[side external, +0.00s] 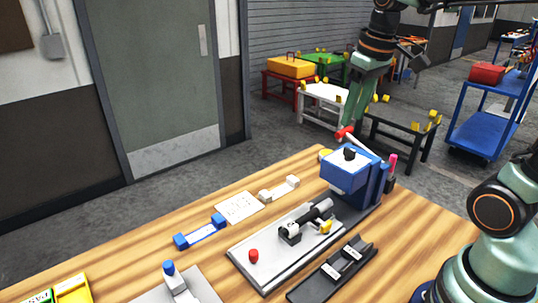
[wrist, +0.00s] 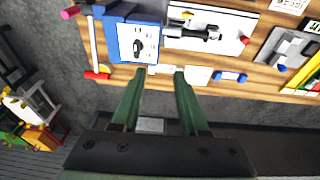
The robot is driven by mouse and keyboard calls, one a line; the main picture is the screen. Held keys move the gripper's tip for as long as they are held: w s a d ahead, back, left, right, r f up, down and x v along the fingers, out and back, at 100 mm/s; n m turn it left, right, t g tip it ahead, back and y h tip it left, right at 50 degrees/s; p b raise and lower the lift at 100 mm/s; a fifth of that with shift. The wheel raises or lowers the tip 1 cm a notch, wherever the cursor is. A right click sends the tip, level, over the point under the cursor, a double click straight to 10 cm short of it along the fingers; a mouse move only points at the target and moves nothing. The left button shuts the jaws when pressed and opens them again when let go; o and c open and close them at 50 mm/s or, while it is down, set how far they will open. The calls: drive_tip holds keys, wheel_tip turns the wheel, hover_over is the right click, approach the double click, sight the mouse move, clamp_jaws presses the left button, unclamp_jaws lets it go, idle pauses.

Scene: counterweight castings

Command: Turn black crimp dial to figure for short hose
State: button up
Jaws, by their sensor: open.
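The blue crimping machine (side external: 345,178) stands at the far right part of the wooden table. The small black dial (side external: 350,153) sits on its top; in the wrist view the dial (wrist: 137,45) is on a white plate with marks too small to read. My gripper (side external: 348,128) is above and behind the machine, its green fingers pointing down near the red-tipped lever. In the wrist view my gripper (wrist: 158,73) is open and empty, apart from the dial, which lies beyond the fingertips and slightly left of their middle. A black hose (side external: 318,212) lies on the grey base in front of the machine.
The lever's red end (side external: 345,132) is close to my fingers. A white-ended piece (side external: 278,189), a white card (side external: 240,207) and a blue-ended piece (side external: 201,232) lie along the table's back edge. A black tray (side external: 318,287) lies in front.

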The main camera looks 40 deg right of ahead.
sight(349, 153)
drive_tip(key=w+d+g, duration=0.2)
drive_tip(key=w+d, duration=0.1)
drive_tip(key=d, duration=0.2)
wheel_tip(349, 153, down, 12)
drive_tip(key=shift+d+r, duration=0.15)
drive_tip(key=shift+r, duration=0.1)
idle(0.3)
clamp_jaws()
